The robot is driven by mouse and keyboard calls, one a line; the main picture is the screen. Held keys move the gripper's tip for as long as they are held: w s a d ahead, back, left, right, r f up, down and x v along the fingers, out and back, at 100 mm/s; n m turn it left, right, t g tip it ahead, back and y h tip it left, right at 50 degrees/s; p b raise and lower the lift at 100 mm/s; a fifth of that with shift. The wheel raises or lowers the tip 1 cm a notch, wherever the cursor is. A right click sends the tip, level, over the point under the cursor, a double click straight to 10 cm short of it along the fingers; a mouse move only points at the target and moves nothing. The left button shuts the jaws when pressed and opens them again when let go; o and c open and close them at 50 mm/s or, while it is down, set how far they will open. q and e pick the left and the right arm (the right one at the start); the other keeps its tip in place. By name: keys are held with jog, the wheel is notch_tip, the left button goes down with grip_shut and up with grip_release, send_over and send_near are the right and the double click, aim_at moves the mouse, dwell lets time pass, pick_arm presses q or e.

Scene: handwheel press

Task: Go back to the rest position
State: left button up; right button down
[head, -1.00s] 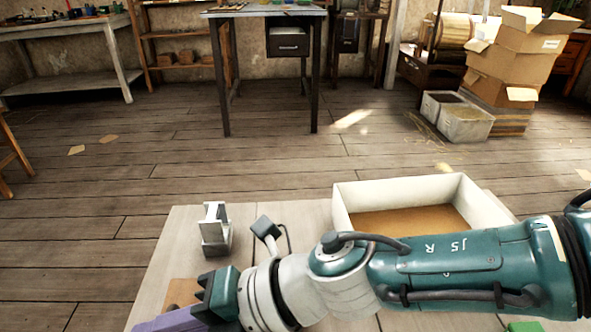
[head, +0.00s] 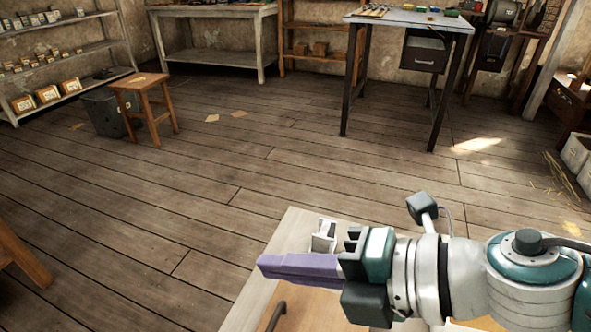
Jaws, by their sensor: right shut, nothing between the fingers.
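My right gripper (head: 268,264) comes in from the right, its purple fingers closed together and pointing left. Nothing shows between the fingers. It is above the left part of a pale wooden table (head: 262,283). A small grey and white metal block-like part (head: 324,236) stands on the table just behind the fingers, partly hidden by the gripper. My left gripper is out of view.
A dark curved handle (head: 276,317) shows on a brown board at the table's lower edge. Wide wooden floor lies behind and left. A stool (head: 143,86), a grey bin (head: 104,112), shelves (head: 62,65) and a far workbench (head: 408,19) stand further back.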

notch_tip(320, 180, up, 13)
jog(key=w+m+t+h+p, duration=0.3)
jog(key=m+t+p, duration=0.35)
jog(key=m, duration=0.55)
jog(key=s+d+r+m+h+p, duration=0.2)
jog(key=d+r+m+h+p, duration=0.1)
jog(key=d+m+h, duration=0.45)
jog(key=s+d+m+g+h+p, duration=0.1)
jog(key=s+d+m+g+p, duration=0.3)
jog(key=s+d, duration=0.4)
jog(key=s+d+m+g+h+p, duration=0.1)
jog(key=s+d+m+g+p, duration=0.1)
jog(key=s+d+m+g, duration=0.65)
jog(key=a+r+n+t+p, duration=0.1)
jog(key=r+t+p, duration=0.1)
jog(key=r+p, duration=1.6)
jog(key=s+a+r+n+t+p, duration=0.1)
jog(key=a+r+t+p, duration=0.1)
jog(key=r+p, duration=1.7)
jog(key=shift+s+a+r+t, duration=0.2)
jog(key=shift+s+r+t, duration=0.05)
jog(key=shift+r+t, duration=0.2)
